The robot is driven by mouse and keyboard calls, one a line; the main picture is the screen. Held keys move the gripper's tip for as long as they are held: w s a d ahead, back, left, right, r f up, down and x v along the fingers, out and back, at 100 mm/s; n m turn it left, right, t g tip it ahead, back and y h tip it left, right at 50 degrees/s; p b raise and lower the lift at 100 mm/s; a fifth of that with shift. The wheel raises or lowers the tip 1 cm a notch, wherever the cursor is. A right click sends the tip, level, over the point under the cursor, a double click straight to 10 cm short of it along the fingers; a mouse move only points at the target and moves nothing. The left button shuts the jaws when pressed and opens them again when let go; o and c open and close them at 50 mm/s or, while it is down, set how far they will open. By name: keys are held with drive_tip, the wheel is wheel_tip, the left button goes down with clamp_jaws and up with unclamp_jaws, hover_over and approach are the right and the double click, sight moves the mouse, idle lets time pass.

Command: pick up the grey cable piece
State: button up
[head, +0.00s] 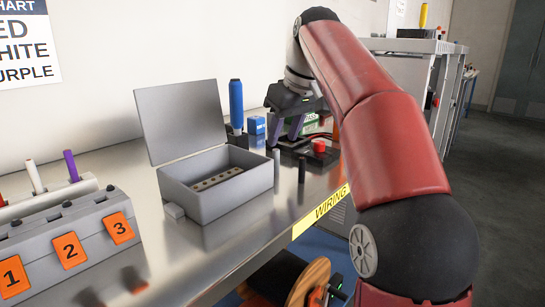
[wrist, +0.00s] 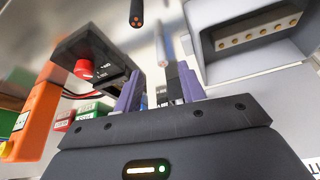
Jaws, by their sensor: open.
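A light grey cable piece (head: 276,161) stands upright near the right side of the grey box in the head view. In the wrist view a light grey cable piece (wrist: 162,48) with a copper-coloured end shows just above the gap between my fingertips. A darker cable piece (head: 301,170) stands to its right, and its dark end with copper dots shows at the top of the wrist view (wrist: 136,12). My gripper (head: 284,140) has purple fingers, is open and points down behind the pieces. It also shows in the wrist view (wrist: 160,72). Nothing is visibly held.
The open-lidded grey box (head: 230,198) stands close left of the pieces. A red button (head: 319,146) on a black unit and a blue-handled tool (head: 236,104) are near my gripper. A numbered grey block (head: 70,245) is at front left. Bare metal bench lies between.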

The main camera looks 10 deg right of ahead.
sight(278, 150)
drive_tip(key=b+x, duration=0.1)
drive_tip(key=x, duration=0.5)
drive_tip(key=shift+a+f+b, duration=0.2)
drive_tip(key=shift+f+b, duration=0.2)
clamp_jaws()
